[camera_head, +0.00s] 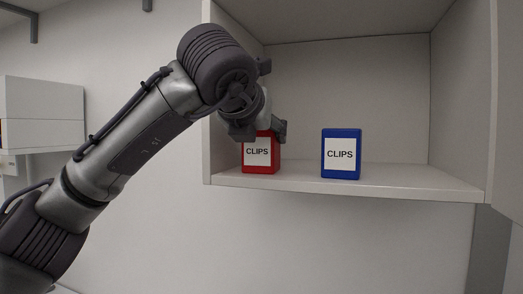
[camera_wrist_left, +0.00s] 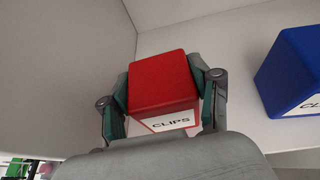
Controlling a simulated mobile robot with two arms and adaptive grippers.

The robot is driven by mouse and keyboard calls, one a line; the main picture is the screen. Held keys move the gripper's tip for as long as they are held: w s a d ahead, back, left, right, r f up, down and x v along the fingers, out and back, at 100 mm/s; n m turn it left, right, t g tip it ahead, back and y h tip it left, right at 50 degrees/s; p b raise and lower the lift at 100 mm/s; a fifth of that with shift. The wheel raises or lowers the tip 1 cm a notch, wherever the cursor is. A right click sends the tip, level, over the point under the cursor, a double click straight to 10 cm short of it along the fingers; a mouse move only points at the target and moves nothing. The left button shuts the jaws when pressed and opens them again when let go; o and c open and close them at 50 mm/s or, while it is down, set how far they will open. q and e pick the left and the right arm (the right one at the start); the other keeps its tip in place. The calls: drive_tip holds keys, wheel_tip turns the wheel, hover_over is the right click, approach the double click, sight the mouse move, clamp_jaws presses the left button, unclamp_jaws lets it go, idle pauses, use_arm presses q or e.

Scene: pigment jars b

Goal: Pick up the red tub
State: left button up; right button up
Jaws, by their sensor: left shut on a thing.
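The red tub (camera_head: 261,168) has a white label reading CLIPS and stands at the left end of a white shelf in the head view. My left gripper (camera_head: 262,134) reaches it from above and is shut on its upper part. In the left wrist view the red tub (camera_wrist_left: 163,84) sits between the two fingers of my left gripper (camera_wrist_left: 164,92), one finger against each side. I cannot tell whether the tub's base is touching the shelf or slightly above it. My right gripper is not in view.
A blue tub (camera_head: 341,155) with the same CLIPS label stands to the right on the shelf (camera_head: 415,183); it also shows in the left wrist view (camera_wrist_left: 292,70). The cabinet's left side wall is close to the red tub. The shelf's right part is free.

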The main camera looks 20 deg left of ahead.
use_arm(q)
drive_tip(key=shift+c, duration=1.1)
